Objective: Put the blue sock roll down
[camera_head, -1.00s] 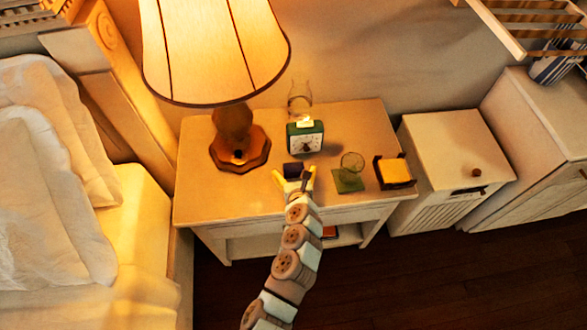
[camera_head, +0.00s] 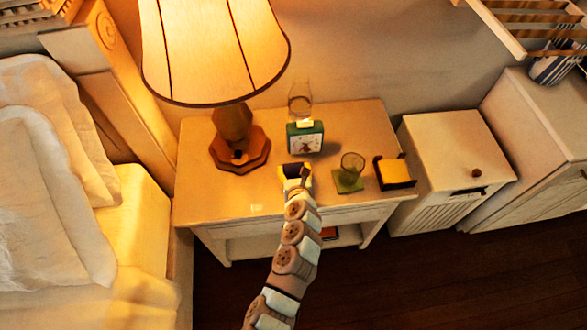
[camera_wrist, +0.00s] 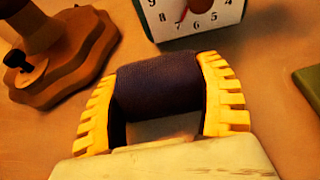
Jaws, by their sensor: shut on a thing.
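The blue sock roll (camera_wrist: 157,85) is dark navy and lies crosswise between the two yellow fingers in the wrist view. My gripper (camera_wrist: 160,95) is shut on it, one finger at each end. In the head view my gripper (camera_head: 295,172) is over the front middle of the nightstand (camera_head: 215,192), with the dark sock roll (camera_head: 291,170) small between its fingers. The roll is close to the nightstand top; I cannot tell whether it touches it.
A green clock (camera_head: 305,138) stands just behind my gripper, and the lamp base (camera_head: 239,152) is to its left. A glass on a green coaster (camera_head: 348,183) and a yellow-topped holder (camera_head: 394,172) are to the right. The nightstand's front left is clear.

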